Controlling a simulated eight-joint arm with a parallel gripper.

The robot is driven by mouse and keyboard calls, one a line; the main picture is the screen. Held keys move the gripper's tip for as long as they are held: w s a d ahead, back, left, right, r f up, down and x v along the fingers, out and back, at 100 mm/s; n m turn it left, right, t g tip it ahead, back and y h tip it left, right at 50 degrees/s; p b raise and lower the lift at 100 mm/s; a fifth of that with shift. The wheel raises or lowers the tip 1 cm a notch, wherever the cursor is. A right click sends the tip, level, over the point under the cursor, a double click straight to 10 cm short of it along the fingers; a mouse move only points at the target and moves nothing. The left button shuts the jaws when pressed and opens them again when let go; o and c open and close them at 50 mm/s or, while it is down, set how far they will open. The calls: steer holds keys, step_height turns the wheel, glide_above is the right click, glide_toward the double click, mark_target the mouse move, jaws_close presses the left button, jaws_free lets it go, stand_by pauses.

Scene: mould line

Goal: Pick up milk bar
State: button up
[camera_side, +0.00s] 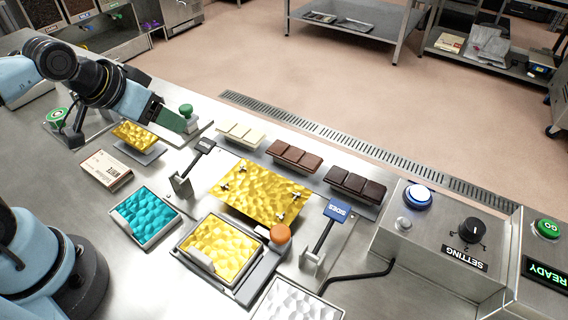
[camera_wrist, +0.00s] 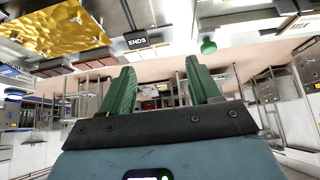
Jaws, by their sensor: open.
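The milk bar (camera_side: 295,155) is a medium-brown segmented bar in the side view. It lies in the middle of a row on a low metal strip, between a white bar (camera_side: 240,133) and a dark bar (camera_side: 355,186). My gripper (camera_side: 168,121) is to the left of the row, above the bench near a green knob. In the wrist view my gripper (camera_wrist: 160,85) shows two green fingers apart with nothing between them.
A gold textured plate (camera_side: 262,190) lies in front of the bars, between the ENDS lever (camera_side: 204,146) and the SIDES lever (camera_side: 338,212). A green knob (camera_side: 186,111) stands near my gripper. The control box (camera_side: 440,240) is at the right. A floor grate runs behind the bench.

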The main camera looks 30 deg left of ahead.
steer(key=o, duration=0.3)
steer(key=shift+w, duration=0.1)
steer(key=w+d+r+n+g, duration=0.2)
steer(key=w+d+r+n, duration=0.1)
steer(key=w+r+n, duration=0.1)
steer(key=n+g, duration=0.5)
steer(key=n, duration=0.9)
glide_above(294, 153)
step_height(294, 153, down, 3)
steer(key=shift+f, duration=5.7)
